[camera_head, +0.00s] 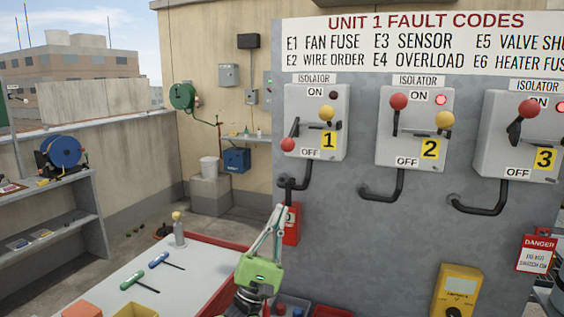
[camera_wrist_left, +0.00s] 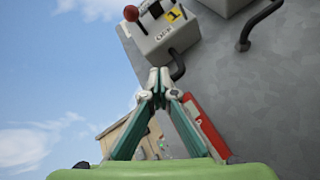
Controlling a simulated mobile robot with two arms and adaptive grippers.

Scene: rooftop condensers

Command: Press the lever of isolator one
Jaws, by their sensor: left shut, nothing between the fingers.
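Isolator one (camera_head: 301,99) is a grey box on the grey panel with a yellow "1" tag. Its red-knobbed lever (camera_head: 288,144) points down and left, toward OFF. A yellow knob (camera_head: 327,113) sits higher on the box, and its lamp (camera_head: 333,95) is dark. My left gripper (camera_head: 279,208) is shut and empty, below and left of the box, fingers pointing up. In the left wrist view the closed fingertips (camera_wrist_left: 158,76) lie below isolator one (camera_wrist_left: 166,40), and its red knob (camera_wrist_left: 131,13) shows at the top. My right gripper is not in view.
Isolator two (camera_head: 410,148) and isolator three (camera_head: 515,155), to the right, have raised red knobs and lit red lamps. Bent black conduits (camera_head: 296,189) hang under the boxes. A yellow meter (camera_head: 457,290) is lower right.

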